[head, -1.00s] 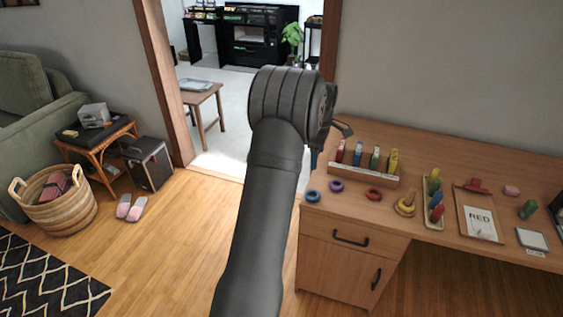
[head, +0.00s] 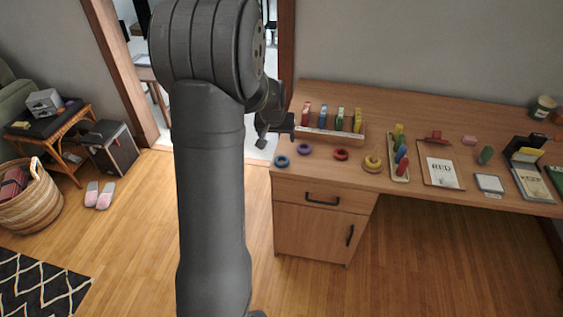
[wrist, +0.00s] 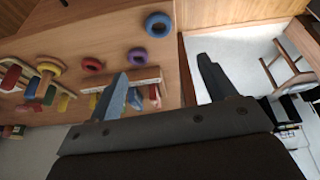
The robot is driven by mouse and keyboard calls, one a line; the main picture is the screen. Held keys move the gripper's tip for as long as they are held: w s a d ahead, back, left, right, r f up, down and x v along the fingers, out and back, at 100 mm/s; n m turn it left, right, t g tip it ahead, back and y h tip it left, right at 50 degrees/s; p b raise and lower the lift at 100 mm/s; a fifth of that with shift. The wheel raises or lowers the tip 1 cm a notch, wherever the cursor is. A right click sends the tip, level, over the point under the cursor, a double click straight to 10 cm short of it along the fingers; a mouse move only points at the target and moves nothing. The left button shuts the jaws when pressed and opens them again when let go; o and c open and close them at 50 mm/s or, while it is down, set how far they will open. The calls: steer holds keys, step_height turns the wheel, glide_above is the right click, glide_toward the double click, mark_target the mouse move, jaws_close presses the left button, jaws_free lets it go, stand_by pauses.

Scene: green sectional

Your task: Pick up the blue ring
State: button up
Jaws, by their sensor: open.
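The blue ring (head: 282,161) lies flat at the left front corner of the wooden desk (head: 440,205). It also shows in the wrist view (wrist: 158,25), near the desk's edge and beyond my fingertips. My gripper (head: 277,128) is beside the desk's left end in the head view, above and apart from the ring. In the wrist view my gripper (wrist: 165,75) has its two fingers spread wide with nothing between them. A purple ring (head: 304,149) and a red ring (head: 341,154) lie to the right of the blue one.
A rack of coloured pieces (head: 330,133) stands behind the rings. A stacked yellow ring toy (head: 372,163) and a peg tray (head: 400,165) stand farther right. A door frame (head: 288,50) rises behind my arm.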

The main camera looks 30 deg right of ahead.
glide_toward(281, 158)
steer(key=shift+m, duration=0.3)
steer(key=x, duration=0.4)
steer(key=s+x, duration=0.1)
steer(key=x, duration=0.2)
steer(key=shift+a+f, duration=0.15)
steer(key=shift+f, duration=0.1)
steer(key=c, duration=1)
